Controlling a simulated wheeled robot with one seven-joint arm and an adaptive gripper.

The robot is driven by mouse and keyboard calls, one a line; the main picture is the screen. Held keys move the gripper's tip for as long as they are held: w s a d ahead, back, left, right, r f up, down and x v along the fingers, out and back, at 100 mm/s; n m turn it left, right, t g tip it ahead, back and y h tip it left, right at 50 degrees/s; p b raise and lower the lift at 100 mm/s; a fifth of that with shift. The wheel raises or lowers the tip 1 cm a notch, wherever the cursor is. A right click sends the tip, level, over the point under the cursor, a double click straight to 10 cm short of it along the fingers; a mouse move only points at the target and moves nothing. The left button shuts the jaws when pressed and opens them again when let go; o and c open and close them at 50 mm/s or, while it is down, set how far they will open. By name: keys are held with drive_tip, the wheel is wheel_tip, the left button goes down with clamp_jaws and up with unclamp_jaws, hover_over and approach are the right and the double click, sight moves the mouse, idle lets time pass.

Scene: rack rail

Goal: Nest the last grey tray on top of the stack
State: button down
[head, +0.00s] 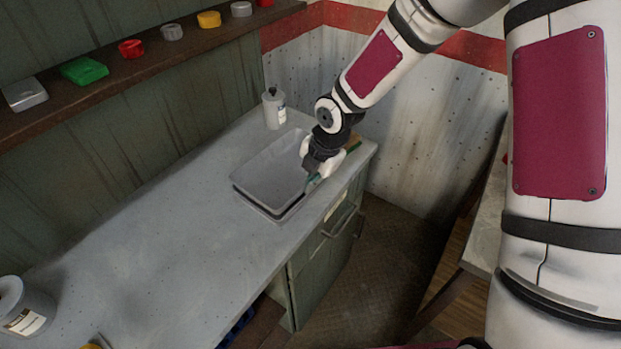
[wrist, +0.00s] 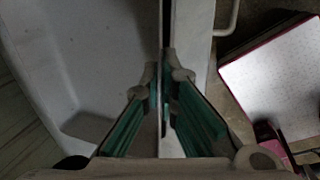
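A grey tray (head: 268,170) sits at the far end of the counter, with at least one more grey tray rim (head: 262,212) showing just under it. The upper tray looks nested or very nearly so; I cannot tell whether it is fully seated. My gripper (head: 313,178) is at the tray's right rim, pointing down. In the wrist view, my gripper's green-padded fingers (wrist: 166,80) come close together on either side of the tray wall, and the tray's inside (wrist: 85,60) lies to the left. The gripper looks shut on that wall. The tray is empty.
A grey bottle (head: 274,108) stands behind the tray near the wall. Another bottle (head: 22,306) stands at the near left of the counter (head: 150,250), whose middle is clear. A shelf (head: 150,68) with several small coloured items runs above. A cabinet handle (head: 345,222) sticks out below.

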drive_tip(key=shift+f, duration=0.35)
drive_tip(key=c, duration=1.7)
unclamp_jaws()
drive_tip(key=shift+c, duration=0.9)
drive_tip(key=w+p+v, duration=0.1)
drive_tip(key=p+v, duration=0.3)
drive_tip(key=v, duration=0.3)
drive_tip(key=shift+s+a, duration=0.2)
drive_tip(key=shift+s, duration=0.15)
